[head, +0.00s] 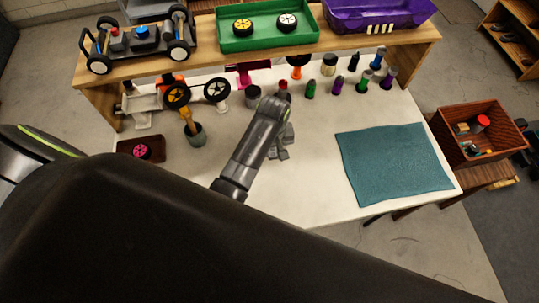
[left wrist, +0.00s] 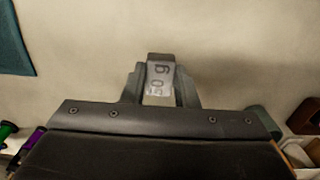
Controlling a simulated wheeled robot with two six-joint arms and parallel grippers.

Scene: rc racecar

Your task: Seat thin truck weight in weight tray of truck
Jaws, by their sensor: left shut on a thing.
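My left gripper (head: 281,146) reaches over the middle of the white table in the head view, pointing down. In the left wrist view its two fingers (left wrist: 159,85) are shut on a small grey weight (left wrist: 159,76) marked "50 g". The weight sticks out a little past the fingertips, with pale table behind it. In the head view the weight cannot be told apart from the fingers. A dark wheeled chassis (head: 140,42), seemingly the truck, stands on the wooden shelf at the upper left. Its weight tray is not clear at this size. My right gripper is not in view.
A green tray (head: 266,43) with two wheels and a purple bin (head: 340,18) share the shelf. Several coloured bottles (head: 335,86) line the table's back. A teal mat (head: 394,163) lies right; a brown crate (head: 467,152) stands beyond.

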